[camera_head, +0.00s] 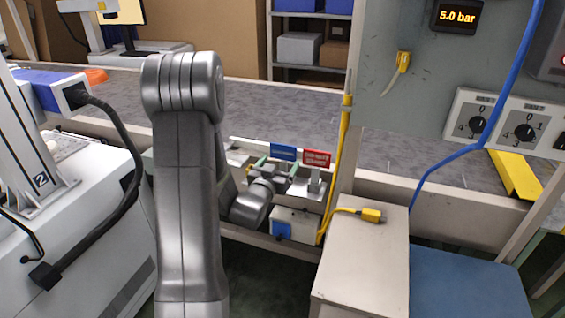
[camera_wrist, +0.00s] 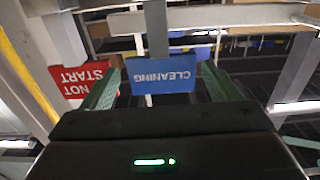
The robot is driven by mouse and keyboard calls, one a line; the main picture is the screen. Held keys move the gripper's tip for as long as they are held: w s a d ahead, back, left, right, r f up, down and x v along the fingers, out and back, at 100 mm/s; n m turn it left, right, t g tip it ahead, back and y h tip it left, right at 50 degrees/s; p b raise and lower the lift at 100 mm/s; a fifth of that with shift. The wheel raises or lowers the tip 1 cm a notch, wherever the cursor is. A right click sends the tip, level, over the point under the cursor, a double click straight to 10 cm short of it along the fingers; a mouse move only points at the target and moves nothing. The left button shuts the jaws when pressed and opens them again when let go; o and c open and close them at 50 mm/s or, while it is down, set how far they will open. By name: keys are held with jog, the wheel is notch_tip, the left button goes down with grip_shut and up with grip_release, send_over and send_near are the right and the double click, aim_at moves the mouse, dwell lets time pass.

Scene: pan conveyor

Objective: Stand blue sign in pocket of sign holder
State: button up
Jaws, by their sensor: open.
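The blue sign (camera_head: 283,153) is upright at the far side of my gripper (camera_head: 275,168) in the head view. In the wrist view the blue sign (camera_wrist: 160,74) appears upside down with its lettering facing the camera, between the two green fingers of my gripper (camera_wrist: 154,88). The fingers are open, with a gap on each side of the sign. A red sign (camera_head: 317,158) stands to the right on a grey post (camera_head: 315,181). The red sign (camera_wrist: 83,78) is left in the wrist view.
A yellow cable and post (camera_head: 339,150) rise just right of the red sign. A pale box with a blue patch (camera_head: 296,224) is below the gripper. A light cabinet (camera_head: 365,260) stands at the front right. The grey conveyor belt (camera_head: 285,115) runs behind.

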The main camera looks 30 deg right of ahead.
aim_at(283, 158)
jog(key=p+x, duration=0.1)
jog(key=x, duration=0.5)
jog(key=shift+w+d, duration=0.1)
jog(key=shift+d, duration=0.1)
jog(key=shift+f, duration=0.1)
jog(key=c, duration=0.7)
